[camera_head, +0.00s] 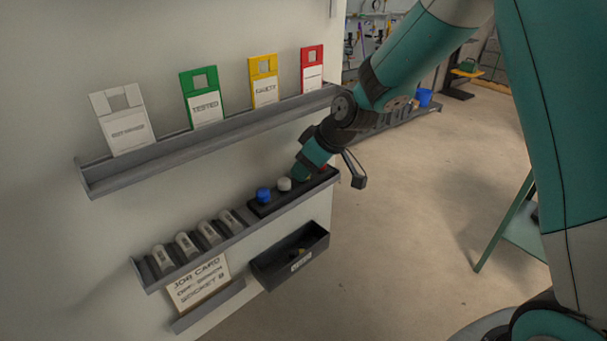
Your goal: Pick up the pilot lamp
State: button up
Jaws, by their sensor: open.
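Small round-topped lamps stand in a black rack on the lower shelf: a blue one (263,195) and a white one (284,184) show clearly. Farther along the rack, a red one shows partly and my arm covers the part between. I cannot tell which of these is the pilot lamp. My gripper (332,172) is open over the far end of this rack. One dark finger shows clearly on its right side. The wrist hides most of the rest, and I cannot tell whether it touches anything.
Above, an upper shelf (190,146) holds white, green, yellow and red tags. Below are a black bin (290,259) and a job card (199,283). The floor (420,190) right of the wall is clear.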

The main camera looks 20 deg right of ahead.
jog(key=c, duration=0.7)
jog(key=shift+c, duration=0.2)
jog(key=shift+r, duration=0.65)
jog(key=t+y+b, duration=0.1)
jog(key=b, duration=0.1)
jog(key=s+d+t+b, duration=0.1)
jog(key=b, duration=0.1)
jog(key=shift+s+d+f+y, duration=0.15)
jog(key=shift+f+y, duration=0.25)
notch_tip(320, 180, up, 7)
jog(key=s+d, duration=0.2)
jog(key=shift+s+d+r+g+h+b, duration=0.25)
jog(key=shift+s+d+g+h, duration=0.1)
jog(key=shift+s+d, duration=2)
jog(key=shift+s+d+r+g+h+b, duration=0.3)
jog(key=shift+s+d, duration=1.55)
jog(key=shift+s, duration=0.95)
jog(key=shift+s+d+r+g+h+b, duration=0.25)
jog(key=shift+s+d+g+h, duration=0.1)
jog(key=shift+s+d, duration=2)
